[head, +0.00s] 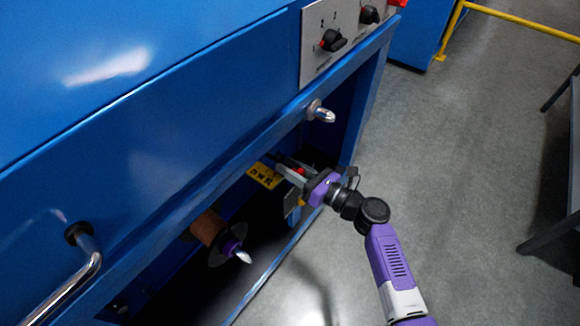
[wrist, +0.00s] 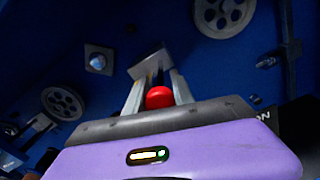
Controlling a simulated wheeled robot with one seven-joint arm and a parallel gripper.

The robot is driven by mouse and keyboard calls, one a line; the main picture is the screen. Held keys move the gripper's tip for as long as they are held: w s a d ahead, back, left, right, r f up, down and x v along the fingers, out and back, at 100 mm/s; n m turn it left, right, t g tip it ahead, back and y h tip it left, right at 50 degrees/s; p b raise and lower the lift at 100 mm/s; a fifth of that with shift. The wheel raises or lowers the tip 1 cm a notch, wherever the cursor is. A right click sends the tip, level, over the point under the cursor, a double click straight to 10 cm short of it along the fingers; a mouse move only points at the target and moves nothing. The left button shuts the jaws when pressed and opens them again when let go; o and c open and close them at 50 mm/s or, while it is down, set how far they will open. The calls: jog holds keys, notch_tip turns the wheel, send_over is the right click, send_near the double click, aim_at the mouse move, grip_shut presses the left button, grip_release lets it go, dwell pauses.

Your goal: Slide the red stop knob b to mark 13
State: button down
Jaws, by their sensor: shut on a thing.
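The red stop knob (wrist: 159,97) sits between my gripper's two fingers in the wrist view, with a grey metal block (wrist: 150,66) just beyond it near the fingertips. My gripper is shut on the knob, inside the open lower bay of the blue machine (head: 150,130). A yellow plate with dark marks (head: 264,176) is just left of the fingers. I cannot read any scale numbers, and mark 13 cannot be made out.
Spoked pulleys (wrist: 63,103) and (wrist: 222,14) stand on the blue back wall in the wrist view. In the head view a copper-coloured spool (head: 208,227) is lower left, a silver latch (head: 320,112) is on the frame above, and open floor lies to the right.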

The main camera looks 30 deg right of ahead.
jog(key=x, duration=0.5)
jog(key=c, duration=1.1)
grip_release()
jog(key=shift+p+v, duration=0.55)
jog(key=shift+v, duration=3.4)
jog(key=shift+s, duration=0.1)
